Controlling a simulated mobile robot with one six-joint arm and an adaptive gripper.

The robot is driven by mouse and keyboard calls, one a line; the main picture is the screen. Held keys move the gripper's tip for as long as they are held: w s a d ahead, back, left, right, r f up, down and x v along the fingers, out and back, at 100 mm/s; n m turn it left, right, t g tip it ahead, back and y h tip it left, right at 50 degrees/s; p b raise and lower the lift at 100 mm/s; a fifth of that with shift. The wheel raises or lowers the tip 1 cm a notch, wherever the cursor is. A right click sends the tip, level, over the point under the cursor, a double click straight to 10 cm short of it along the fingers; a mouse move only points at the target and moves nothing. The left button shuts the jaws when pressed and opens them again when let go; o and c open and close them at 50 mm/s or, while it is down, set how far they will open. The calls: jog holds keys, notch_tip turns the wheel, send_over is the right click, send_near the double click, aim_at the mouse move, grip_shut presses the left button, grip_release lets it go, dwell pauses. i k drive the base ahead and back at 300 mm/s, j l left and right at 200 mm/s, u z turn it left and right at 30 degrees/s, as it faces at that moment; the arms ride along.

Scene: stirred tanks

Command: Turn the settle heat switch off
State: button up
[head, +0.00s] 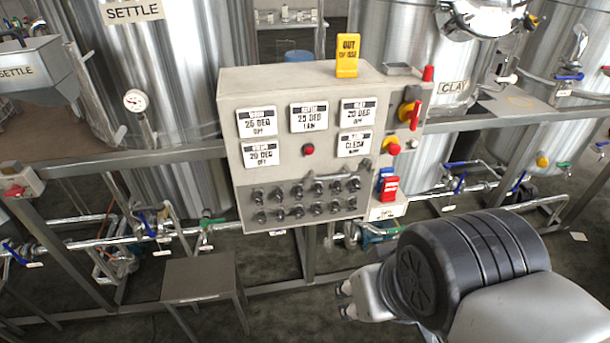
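A pale grey control panel (290,150) stands in the middle of the head view. Two rows of small dark rotary switches (305,197) run along its lower front. Their labels are too small to read, so I cannot tell which is the settle heat switch or how it is set. Among the displays above, the top middle one (309,117) seems to read 25 DEG; its header and last line are unclear. My arm shows at the lower right, in front of and below the panel.
A yellow "out of use" sign (347,55) stands on the panel. A tank signed SETTLE (180,80) stands behind left. A low stool (200,278) stands front left.

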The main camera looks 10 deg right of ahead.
aim_at(280, 212)
jog(key=k+j, duration=0.1)
jog(key=j, duration=0.9)
jog(key=k+j, duration=0.15)
jog(key=j, duration=0.35)
jog(key=i+z, duration=0.05)
